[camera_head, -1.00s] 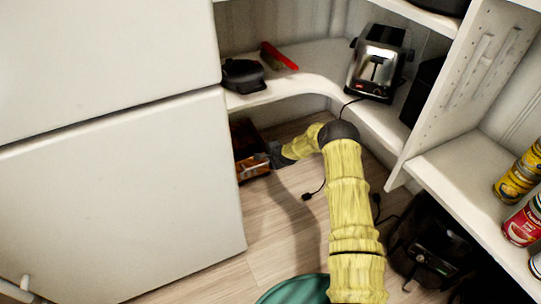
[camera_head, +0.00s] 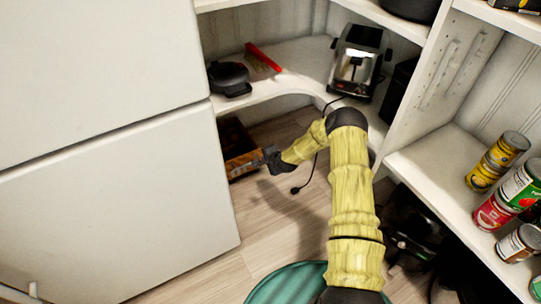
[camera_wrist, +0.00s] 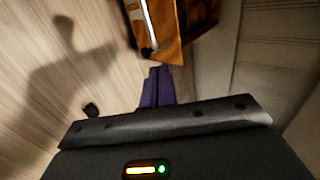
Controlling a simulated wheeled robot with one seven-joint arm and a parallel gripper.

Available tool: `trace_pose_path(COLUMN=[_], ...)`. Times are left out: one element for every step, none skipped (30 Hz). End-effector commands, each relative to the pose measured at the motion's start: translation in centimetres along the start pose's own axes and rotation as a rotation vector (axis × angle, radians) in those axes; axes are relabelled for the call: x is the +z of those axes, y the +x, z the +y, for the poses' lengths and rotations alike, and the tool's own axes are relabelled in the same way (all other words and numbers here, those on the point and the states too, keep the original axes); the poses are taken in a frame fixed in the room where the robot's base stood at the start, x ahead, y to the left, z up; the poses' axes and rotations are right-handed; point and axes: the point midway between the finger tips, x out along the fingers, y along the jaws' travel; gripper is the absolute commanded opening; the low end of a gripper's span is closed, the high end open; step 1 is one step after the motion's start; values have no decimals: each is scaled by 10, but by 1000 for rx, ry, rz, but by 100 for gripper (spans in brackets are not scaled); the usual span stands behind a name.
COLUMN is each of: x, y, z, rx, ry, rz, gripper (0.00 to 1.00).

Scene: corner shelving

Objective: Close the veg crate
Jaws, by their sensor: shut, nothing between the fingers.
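The veg crate (camera_head: 243,163) is a brown-orange box low on the floor under the corner shelf, partly hidden by the large white cabinet or fridge. Its top and inside are dark, and I cannot tell how its lid stands. My gripper (camera_head: 267,152) is at the crate's right end, low, pointing left towards it. In the wrist view, the orange crate (camera_wrist: 172,45) is just beyond my shut purple fingers (camera_wrist: 158,80). The fingers hold nothing. They are very close to the crate's edge; I cannot tell whether they touch.
The white fridge or cabinet (camera_head: 110,170) stands close on the left. The shelf (camera_head: 285,92) above holds a black pan-like item (camera_head: 229,78), a red-handled brush (camera_head: 263,57) and a toaster (camera_head: 356,62). A black plug (camera_head: 295,190) lies on the floor. Cans (camera_head: 497,210) stand at right.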

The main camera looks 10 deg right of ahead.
Motion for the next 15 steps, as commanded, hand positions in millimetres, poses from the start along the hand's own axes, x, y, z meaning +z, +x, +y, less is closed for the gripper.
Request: trace_pose_path(x=[0, 0, 0, -1, 0, 0, 0, 0, -1, -1, -1, 0, 0, 0, 0], y=[-14, -19, -26, -30, -34, -39, -42, -44, -46, -47, -48, -48, -48, -48, -48], z=[-4, -4, -3, -3, -2, -2, -1, -1, -1, 0, 0, 0, 1, 1, 1], rx=[1, 2, 3, 2, 2, 3, 2, 2, 1, 1, 1, 1, 1, 1, 1], ry=[1, 1, 1, 1, 1, 1, 1, 1, 0, 0, 0, -1, -1, -1, -1], rz=[0, 0, 0, 0, 0, 0, 0, 0, 1, 1, 1, 0, 0, 0, 0], gripper=[0, 0, 0, 0, 0, 0, 0, 0, 0, 0, 0, 0, 0, 0, 0])
